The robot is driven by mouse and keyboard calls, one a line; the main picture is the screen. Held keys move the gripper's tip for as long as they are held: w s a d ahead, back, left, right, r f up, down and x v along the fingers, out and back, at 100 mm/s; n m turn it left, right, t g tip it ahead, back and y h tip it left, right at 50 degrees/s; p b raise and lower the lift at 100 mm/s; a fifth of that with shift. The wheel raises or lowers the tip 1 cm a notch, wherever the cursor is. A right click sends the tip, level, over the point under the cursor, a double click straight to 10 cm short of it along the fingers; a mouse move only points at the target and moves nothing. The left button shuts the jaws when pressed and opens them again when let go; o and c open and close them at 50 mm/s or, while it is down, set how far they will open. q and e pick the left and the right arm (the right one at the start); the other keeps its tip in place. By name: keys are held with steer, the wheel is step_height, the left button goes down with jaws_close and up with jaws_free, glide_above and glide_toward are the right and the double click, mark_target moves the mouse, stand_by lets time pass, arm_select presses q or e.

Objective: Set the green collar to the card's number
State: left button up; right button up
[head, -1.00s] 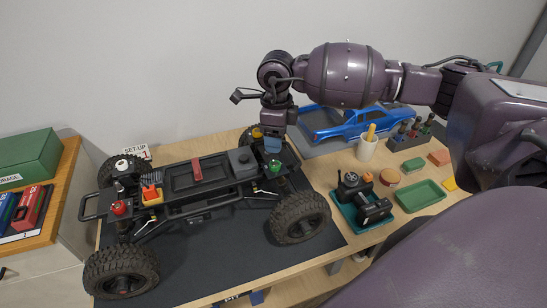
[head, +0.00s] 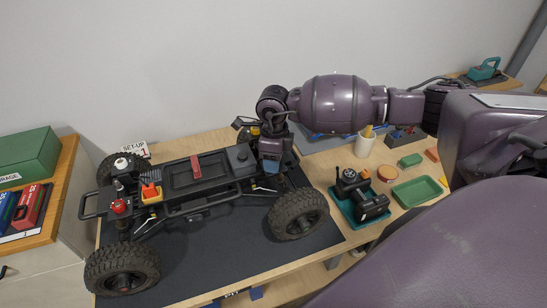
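The SET-UP card (head: 135,149) stands behind the crawler's left end, and its number looks like 1. The RC crawler (head: 200,184) stands on a dark mat. My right gripper (head: 271,168) points down over the right end of the chassis, where the green collar is hidden behind it. I cannot tell whether its fingers touch the collar or how far apart they are. The red collar (head: 118,206) and the white one (head: 121,163) are at the left end. A yellow one (head: 254,131) shows just behind my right gripper. My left gripper is not in view.
A teal tray (head: 343,206) with a dark transmitter stands right of the crawler. A green tray (head: 418,193), a cup (head: 364,146) and small blocks lie further right. My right arm covers most of the blue truck body. The front of the mat is clear.

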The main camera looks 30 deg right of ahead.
steer(key=c, duration=0.7)
